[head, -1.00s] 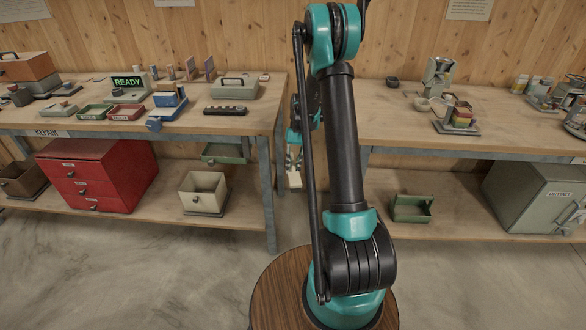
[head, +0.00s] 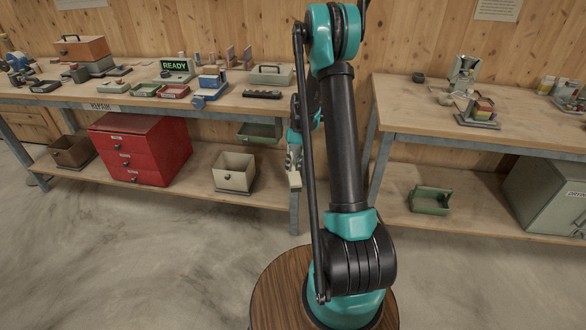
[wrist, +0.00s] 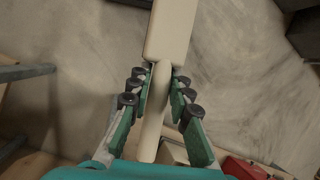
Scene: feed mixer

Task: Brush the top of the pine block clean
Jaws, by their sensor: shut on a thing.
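My gripper (wrist: 157,95) is shut on a pale wooden brush (wrist: 170,35) in the wrist view. The brush's narrow handle lies between the fingers and its wider body points away from the palm. No bristles can be made out. A blue fixture (head: 207,92) with a small pale and blue piece on top stands on the left bench. I cannot tell whether that piece is the pine block.
The left bench (head: 290,106) also holds trays, a READY display (head: 174,67) and a grey-green toolbox (head: 270,75). A red drawer cabinet (head: 140,150) and a beige bin (head: 234,172) stand on its lower shelf. Concrete floor (head: 130,240) lies open in front.

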